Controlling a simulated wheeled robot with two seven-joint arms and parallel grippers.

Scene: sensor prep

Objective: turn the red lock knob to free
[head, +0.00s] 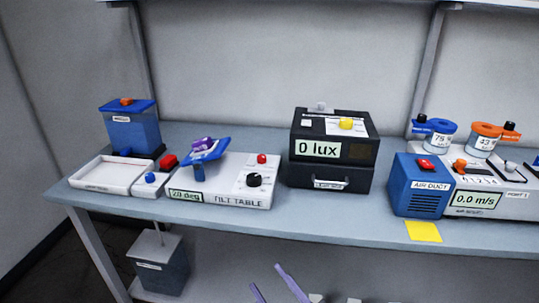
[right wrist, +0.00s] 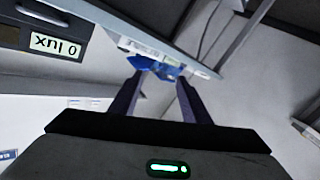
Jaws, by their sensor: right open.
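The tilt table (head: 225,203) is a white box with a display reading about 20 deg. A small red knob (head: 262,158) stands on its right top, behind a black knob (head: 254,180). A tilted blue plate (head: 207,150) with a purple piece sits on its left part. The red knob's setting is too small to read. My right gripper (head: 266,277) is low at the front, below the table's front edge and apart from the knob. In the right wrist view its fingers (right wrist: 160,79) are open and empty, with a blurred blue shape beyond them. My left gripper is not in view.
The dark lux box (head: 333,150) stands right of the tilt table. Further right are the blue air duct box (head: 419,190) and a yellow note (head: 423,231). A white tray (head: 108,176) and blue container (head: 131,132) are at left.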

